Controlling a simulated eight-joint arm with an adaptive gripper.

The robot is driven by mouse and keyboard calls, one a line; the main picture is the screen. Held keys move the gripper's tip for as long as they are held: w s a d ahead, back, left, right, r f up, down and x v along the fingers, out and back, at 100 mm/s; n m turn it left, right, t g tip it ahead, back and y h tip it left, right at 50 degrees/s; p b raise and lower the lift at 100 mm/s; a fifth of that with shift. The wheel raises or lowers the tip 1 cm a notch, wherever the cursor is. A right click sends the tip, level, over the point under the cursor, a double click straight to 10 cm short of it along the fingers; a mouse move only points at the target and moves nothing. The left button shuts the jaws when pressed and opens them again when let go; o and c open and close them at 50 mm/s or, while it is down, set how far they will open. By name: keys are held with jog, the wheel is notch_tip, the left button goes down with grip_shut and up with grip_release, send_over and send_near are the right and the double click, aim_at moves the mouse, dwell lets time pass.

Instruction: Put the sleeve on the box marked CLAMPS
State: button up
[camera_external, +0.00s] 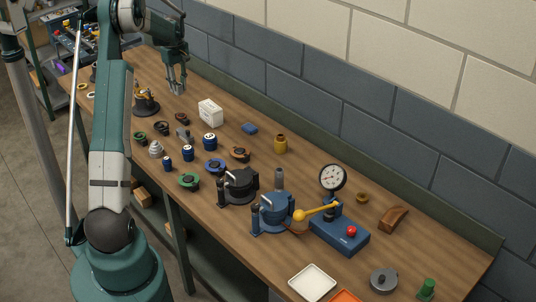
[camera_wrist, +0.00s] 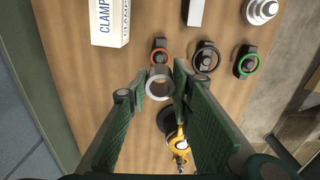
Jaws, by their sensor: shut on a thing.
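The sleeve, a short grey metal ring (camera_wrist: 161,70), sits between the fingertips of my gripper (camera_wrist: 159,84) in the wrist view; I look into its open bore. My gripper is shut on it. In the external view my gripper (camera_external: 177,89) is above the far part of the bench, fingers pointing down; the sleeve is too small to make out there. The white box marked CLAMPS (camera_wrist: 108,24) lies at the top left of the wrist view, apart from the sleeve. In the external view the box (camera_external: 210,113) stands on the bench, right of and nearer than my gripper.
Small clamps with orange (camera_wrist: 160,46), black (camera_wrist: 206,56) and green (camera_wrist: 247,63) rings lie near the box. A black stand with yellow parts (camera_external: 146,103) is left of my gripper. Jars, vises and a dial gauge (camera_external: 332,180) fill the nearer bench (camera_external: 440,248). A wall runs behind.

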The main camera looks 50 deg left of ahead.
jog(key=w+d+r+p, duration=0.1)
jog(key=w+d+r, duration=0.2)
jog(key=w+d, duration=0.5)
jog(key=w, duration=0.2)
jog(key=shift+w+d, duration=0.3)
jog(key=shift+f, duration=0.1)
send_over(210, 105)
jog(key=shift+d+f+p, duration=0.15)
jog(key=shift+f+p, duration=0.3)
jog(key=shift+f, duration=2.6)
jog(key=shift+f, duration=1.9)
jog(key=shift+f, duration=0.15)
jog(key=o, duration=1)
jog(key=shift+c, duration=0.2)
